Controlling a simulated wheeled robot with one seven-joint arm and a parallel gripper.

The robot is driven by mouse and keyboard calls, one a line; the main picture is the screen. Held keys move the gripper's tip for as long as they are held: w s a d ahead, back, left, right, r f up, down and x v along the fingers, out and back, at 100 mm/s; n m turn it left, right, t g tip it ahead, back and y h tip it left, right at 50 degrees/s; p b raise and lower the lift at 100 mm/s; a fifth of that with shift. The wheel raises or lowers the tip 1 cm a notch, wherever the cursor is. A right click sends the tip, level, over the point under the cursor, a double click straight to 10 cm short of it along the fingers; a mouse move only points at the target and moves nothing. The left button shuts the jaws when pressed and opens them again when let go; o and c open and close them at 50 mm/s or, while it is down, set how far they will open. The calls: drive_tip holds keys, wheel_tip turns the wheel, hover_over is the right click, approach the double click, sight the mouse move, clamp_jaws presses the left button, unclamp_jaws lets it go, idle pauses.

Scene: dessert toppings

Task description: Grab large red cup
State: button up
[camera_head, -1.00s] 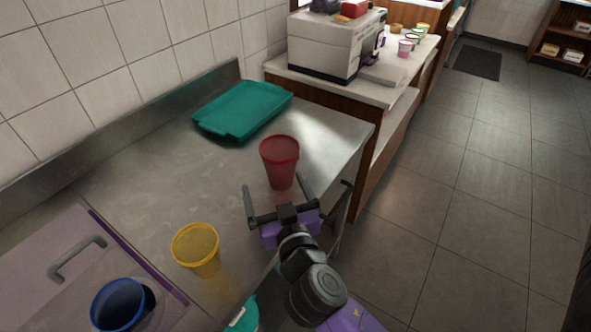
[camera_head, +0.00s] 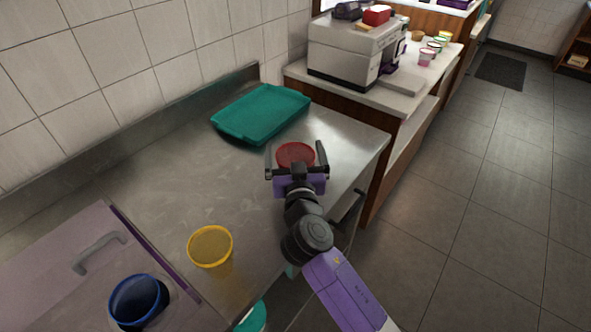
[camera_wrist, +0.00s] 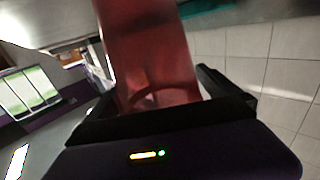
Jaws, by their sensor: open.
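The red cup (camera_head: 296,153) stands on the metal counter (camera_head: 175,180), its rim showing above my gripper in the head view. My gripper (camera_head: 295,150) is open, with one finger to the left of the cup and one to the right. The gripper's body hides the cup's lower part in the head view. In the wrist view the translucent red cup (camera_wrist: 150,50) fills the space ahead of the gripper and looks tilted in that picture. I cannot tell whether the fingers touch it.
A teal tray (camera_head: 262,112) lies behind the cup. A grey machine (camera_head: 345,55) stands on the farther counter. The counter's middle is clear.

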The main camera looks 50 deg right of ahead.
drive_tip(key=c, duration=1.7)
drive_tip(key=shift+c, duration=0.2)
